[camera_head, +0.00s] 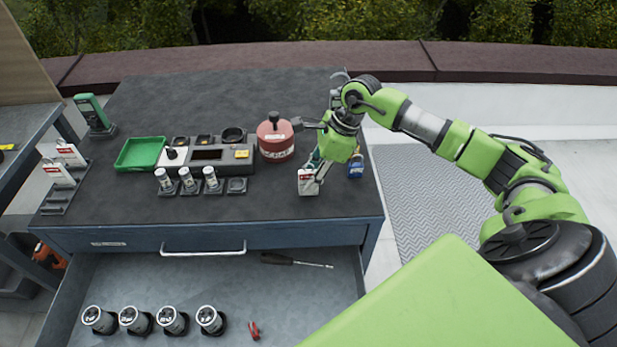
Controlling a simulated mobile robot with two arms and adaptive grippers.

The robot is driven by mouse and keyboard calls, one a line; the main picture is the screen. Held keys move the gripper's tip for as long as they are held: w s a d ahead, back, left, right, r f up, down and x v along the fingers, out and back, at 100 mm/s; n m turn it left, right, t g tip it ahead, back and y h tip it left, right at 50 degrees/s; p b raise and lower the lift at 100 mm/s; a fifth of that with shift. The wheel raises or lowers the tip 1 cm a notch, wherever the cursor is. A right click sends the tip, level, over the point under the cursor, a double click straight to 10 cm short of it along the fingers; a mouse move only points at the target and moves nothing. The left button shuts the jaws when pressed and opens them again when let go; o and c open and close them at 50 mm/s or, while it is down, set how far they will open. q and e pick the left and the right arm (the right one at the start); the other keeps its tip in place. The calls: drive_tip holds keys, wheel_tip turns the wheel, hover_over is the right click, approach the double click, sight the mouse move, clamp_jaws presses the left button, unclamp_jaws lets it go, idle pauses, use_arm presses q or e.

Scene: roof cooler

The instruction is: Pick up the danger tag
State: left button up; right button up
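A white danger tag with a red band (308,183) is near the front right of the dark bench top, in a small holder or stand. My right gripper (318,165) points down just above and behind this tag, and my green wrist hides most of its fingers. I cannot tell whether the fingers touch the tag or whether they are open or shut. Two similar red-and-white tags, an upper one (69,153) and a lower one (57,173), stand in a rack at the left edge of the bench. My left gripper is not in view.
A red lockout canister (275,140) stands left of my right wrist, and a blue padlock (356,167) to its right. A green tray (139,154), a grey device (207,155) and several small cylinders lie further left. The drawer (165,280) below is open.

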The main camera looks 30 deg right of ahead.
drive_tip(key=shift+x, duration=0.8)
clamp_jaws()
drive_tip(key=shift+w+r, duration=0.1)
